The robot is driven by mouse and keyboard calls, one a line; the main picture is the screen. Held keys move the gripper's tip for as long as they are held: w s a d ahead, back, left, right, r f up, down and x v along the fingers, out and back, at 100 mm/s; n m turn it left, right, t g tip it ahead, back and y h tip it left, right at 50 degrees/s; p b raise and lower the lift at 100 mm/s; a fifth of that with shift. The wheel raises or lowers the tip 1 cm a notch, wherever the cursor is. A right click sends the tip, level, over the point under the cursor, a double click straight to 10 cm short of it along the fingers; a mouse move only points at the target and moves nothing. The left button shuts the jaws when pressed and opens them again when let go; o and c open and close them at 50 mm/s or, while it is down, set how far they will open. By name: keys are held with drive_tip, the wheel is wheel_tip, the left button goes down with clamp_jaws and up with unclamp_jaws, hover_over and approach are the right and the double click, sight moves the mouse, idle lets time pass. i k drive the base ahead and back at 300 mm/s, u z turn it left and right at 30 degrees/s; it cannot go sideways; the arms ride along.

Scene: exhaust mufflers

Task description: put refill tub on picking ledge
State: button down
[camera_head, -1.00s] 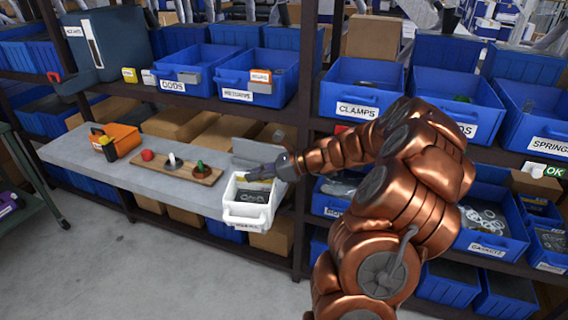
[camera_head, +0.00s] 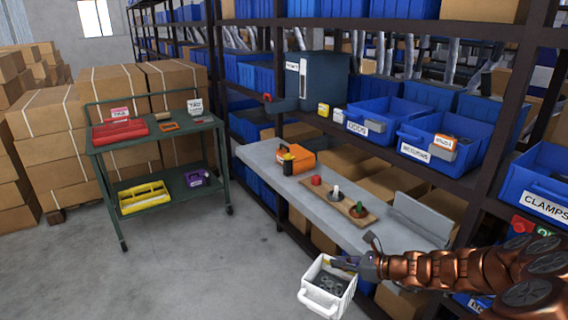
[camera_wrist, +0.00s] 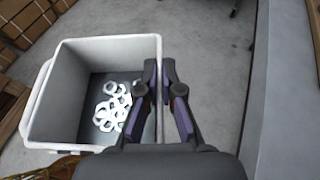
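The refill tub (camera_head: 314,297) is a white open box with a front handle and metal rings or nuts inside. My gripper (camera_head: 345,263) is shut on its rim. In the wrist view, the fingers of my gripper (camera_wrist: 159,78) straddle the right wall of the tub (camera_wrist: 95,47). The tub hangs over the floor, just in front of the picking ledge's right part. The picking ledge (camera_head: 290,186) is a long grey shelf board; its edge also shows at the right of the wrist view (camera_wrist: 285,80).
On the ledge stand an orange box (camera_head: 296,159) and a wooden board (camera_head: 365,218) with several small knobs. A grey upright plate (camera_head: 420,215) stands near its right end. A green trolley (camera_head: 100,143) stands left. The ledge's front strip and the floor between are clear.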

sight(268, 150)
drive_tip(key=z, duration=0.35)
drive_tip(key=k, duration=0.2)
drive_tip(key=u, duration=1.6)
drive_tip(key=i, duration=1.3)
drive_tip(key=u, duration=0.5)
drive_tip(key=i, duration=1.5)
drive_tip(key=z, duration=1.2)
drive_tip(key=i, duration=0.75)
drive_tip(key=z, duration=0.85)
